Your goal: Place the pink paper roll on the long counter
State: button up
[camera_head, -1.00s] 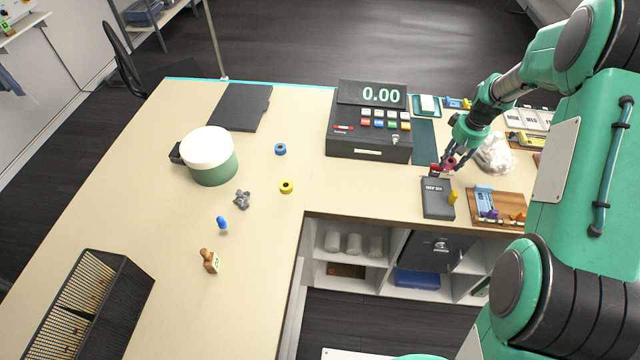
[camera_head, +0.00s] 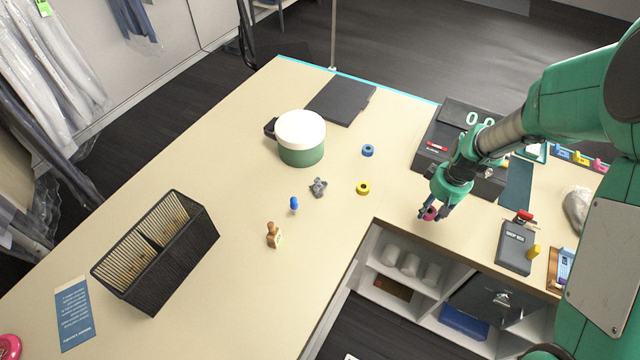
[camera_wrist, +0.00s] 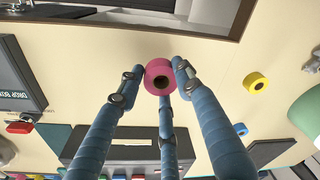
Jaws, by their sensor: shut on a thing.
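The pink paper roll (camera_head: 429,214) is between the fingertips of my gripper (camera_head: 436,212), over the right part of the counter in front of the cash register. In the wrist view the pink roll (camera_wrist: 159,77) shows its round end and dark core hole, with the blue fingers of my gripper (camera_wrist: 160,85) closed around it. It appears held above the surface; the exact height is hard to tell. The long counter (camera_head: 225,205) is a pale surface running from the back down to the lower left, joined to the part under my gripper.
A yellow roll (camera_head: 363,188), a blue roll (camera_head: 368,150), a grey piece (camera_head: 318,187), a blue peg (camera_head: 294,205) and a stamp (camera_head: 273,236) stand mid-counter. A lidded green pot (camera_head: 301,140) is behind. A black rack (camera_head: 157,250) stands left. Bare counter lies between them.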

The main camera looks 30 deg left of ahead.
jog(key=s+a+n, duration=0.2)
jog(key=s+a, duration=0.3)
jog(key=s, duration=0.3)
jog(key=s+a+f+n, duration=0.1)
jog(key=s+a+n, duration=0.1)
jog(key=s+a, duration=0.3)
jog(key=s+a+n, duration=0.2)
jog(key=s+a, duration=0.2)
jog(key=s, duration=0.7)
jog(key=shift+s+a+f+g, duration=0.2)
jog(key=shift+a+g, duration=0.1)
jog(key=shift+a, duration=0.1)
jog(key=shift+w, duration=0.1)
send_over(337, 222)
jog(key=shift+d+f+p, duration=0.15)
jog(key=shift+f+p, duration=0.15)
jog(key=shift+f, duration=0.45)
jog(key=shift+f, duration=1.75)
jog(key=shift+f, duration=0.15)
